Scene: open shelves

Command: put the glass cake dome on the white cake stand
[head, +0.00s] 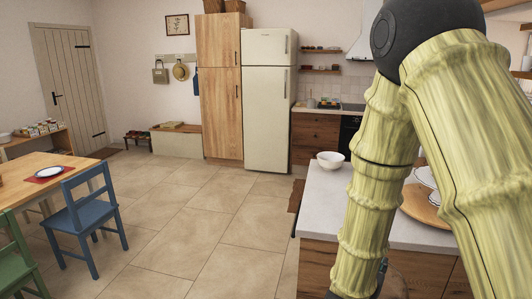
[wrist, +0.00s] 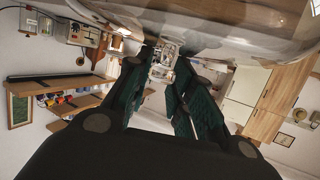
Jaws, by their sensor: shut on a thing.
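In the wrist view my gripper (wrist: 165,68) is shut on the clear knob of the glass cake dome (wrist: 205,22). The dome's curved, transparent wall spans the top of that view, with its rim out of frame. In the head view a white piece, which looks like the white cake stand (head: 427,177), shows in part between my arm links. It is over a round wooden board (head: 418,206) on the counter. My arm hides most of the stand, and neither my gripper nor the dome can be made out in the head view. The gap between dome and stand cannot be told.
A white bowl (head: 330,160) stands on the pale counter (head: 324,193), left of my arm. Open floor (head: 190,220) lies left of the counter. A blue chair (head: 88,215) and a wooden table (head: 30,180) are at far left. The fridge (head: 268,105) stands behind.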

